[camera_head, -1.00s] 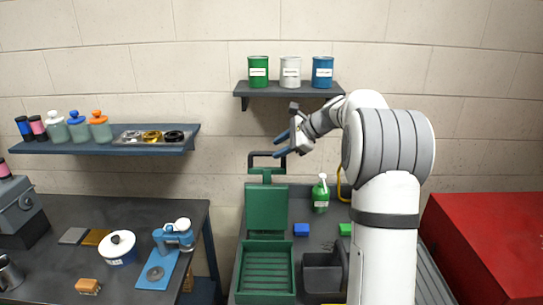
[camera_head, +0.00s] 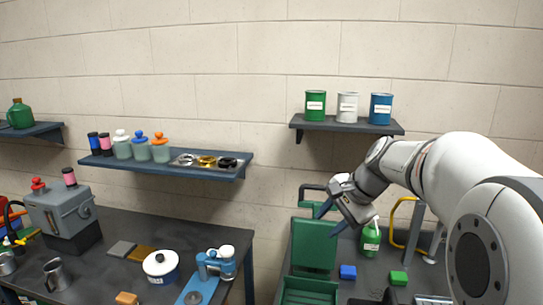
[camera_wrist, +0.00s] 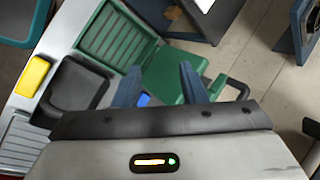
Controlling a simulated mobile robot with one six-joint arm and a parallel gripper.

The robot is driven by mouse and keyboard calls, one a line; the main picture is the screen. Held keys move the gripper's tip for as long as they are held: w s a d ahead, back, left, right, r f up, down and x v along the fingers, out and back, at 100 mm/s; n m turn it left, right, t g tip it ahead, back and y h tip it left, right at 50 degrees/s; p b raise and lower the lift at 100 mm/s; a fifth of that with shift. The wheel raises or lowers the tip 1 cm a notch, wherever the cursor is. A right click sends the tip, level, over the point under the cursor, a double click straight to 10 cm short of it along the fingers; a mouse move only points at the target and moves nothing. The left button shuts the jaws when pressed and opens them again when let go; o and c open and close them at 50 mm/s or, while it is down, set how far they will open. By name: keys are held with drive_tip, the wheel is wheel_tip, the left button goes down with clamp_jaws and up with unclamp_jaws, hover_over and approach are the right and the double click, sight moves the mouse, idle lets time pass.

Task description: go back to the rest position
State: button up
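My gripper (camera_head: 332,218) is in front of the right-hand bench in the head view, below the shelf of cans and left of the green bottle. Its two blue fingers stand apart with nothing between them. In the wrist view the fingers of my gripper (camera_wrist: 160,88) are also spread and empty. Beyond them lie the green ribbed tray (camera_wrist: 118,38) and a green panel (camera_wrist: 170,75). Part of a blue block (camera_wrist: 143,99) shows between the fingers, farther off.
A shelf (camera_head: 345,125) with green, white and blue cans hangs above my gripper. A green bottle (camera_head: 371,240), a blue block (camera_head: 348,271) and a green block (camera_head: 398,278) stand on the bench. A dark bin (camera_wrist: 78,88) and yellow block (camera_wrist: 33,75) show in the wrist view.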

drive_tip(key=s+f+n+h+b, duration=0.1)
drive_tip(key=s+f+n, duration=0.4)
drive_tip(key=s, duration=0.6)
drive_tip(key=s+f+n+h+b, duration=0.2)
drive_tip(key=s+f+n, duration=0.4)
drive_tip(key=s, duration=0.6)
drive_tip(key=shift+s+d+g+h, duration=0.2)
drive_tip(key=shift+g+h, duration=0.1)
drive_tip(key=shift+h, duration=0.6)
